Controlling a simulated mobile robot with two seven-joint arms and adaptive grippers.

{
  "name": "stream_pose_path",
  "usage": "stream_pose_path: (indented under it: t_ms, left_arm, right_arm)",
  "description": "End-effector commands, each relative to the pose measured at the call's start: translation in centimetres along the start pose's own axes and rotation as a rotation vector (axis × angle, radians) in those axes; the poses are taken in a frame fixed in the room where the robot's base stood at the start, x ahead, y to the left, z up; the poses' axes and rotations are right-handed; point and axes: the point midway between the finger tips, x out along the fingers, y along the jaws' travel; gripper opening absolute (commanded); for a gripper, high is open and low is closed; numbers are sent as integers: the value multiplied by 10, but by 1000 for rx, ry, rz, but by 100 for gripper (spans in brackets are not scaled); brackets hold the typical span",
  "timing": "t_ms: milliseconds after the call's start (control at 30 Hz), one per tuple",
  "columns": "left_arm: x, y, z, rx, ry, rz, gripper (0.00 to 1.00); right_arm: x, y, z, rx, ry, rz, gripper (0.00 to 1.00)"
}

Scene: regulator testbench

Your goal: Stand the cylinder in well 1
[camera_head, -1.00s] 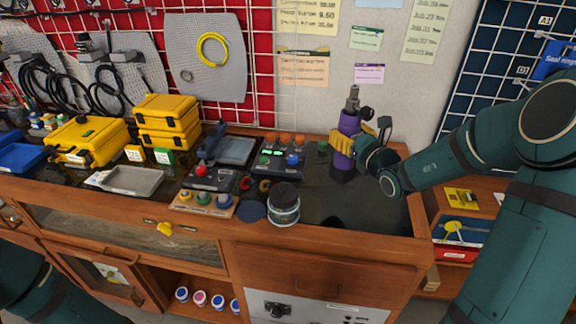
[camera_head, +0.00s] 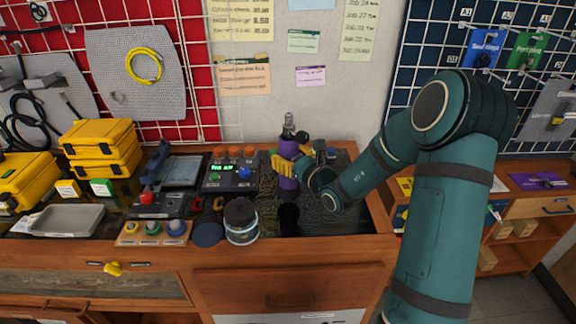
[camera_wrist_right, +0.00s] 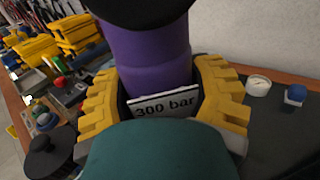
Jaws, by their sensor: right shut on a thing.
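The purple cylinder (camera_head: 289,165) has a grey metal valve on top and stands about upright above the dark bench top at the back. My right gripper (camera_head: 268,179) is shut around its body, with yellow fingers on both sides. In the right wrist view the cylinder (camera_wrist_right: 150,65) fills the space between the yellow fingers (camera_wrist_right: 158,95), and its label reads "300 bar". A dark round shape (camera_head: 289,217) shows just below the cylinder; I cannot tell whether it is a well or a shadow. No well marked 1 can be made out. My left gripper is not in view.
A clear jar with a black lid (camera_head: 240,218) and a dark round disc (camera_head: 208,234) stand left of the cylinder. A control box with a green display (camera_head: 228,175) is behind them. Yellow cases (camera_head: 102,150) and a grey tray (camera_head: 66,220) are further left. The bench's right part is mostly clear.

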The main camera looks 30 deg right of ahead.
Motion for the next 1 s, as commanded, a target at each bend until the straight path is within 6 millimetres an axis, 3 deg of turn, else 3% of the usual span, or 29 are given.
stream_pose_path:
  t_ms: [200, 567, 600, 700, 1000]
  left_arm:
    - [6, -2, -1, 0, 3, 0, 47]
    - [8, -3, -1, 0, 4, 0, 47]
    - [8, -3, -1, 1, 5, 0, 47]
    - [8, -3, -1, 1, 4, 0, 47]
    - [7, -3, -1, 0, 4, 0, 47]
  right_arm:
    - [1, 0, -24, 0, -4, 1, 15]
    - [1, 0, -26, -2, -5, 1, 15]
    - [0, 0, -29, 0, 1, 0, 64]
    - [0, 0, -28, 0, 1, 0, 93]
    - [0, 0, -28, 0, 1, 0, 93]
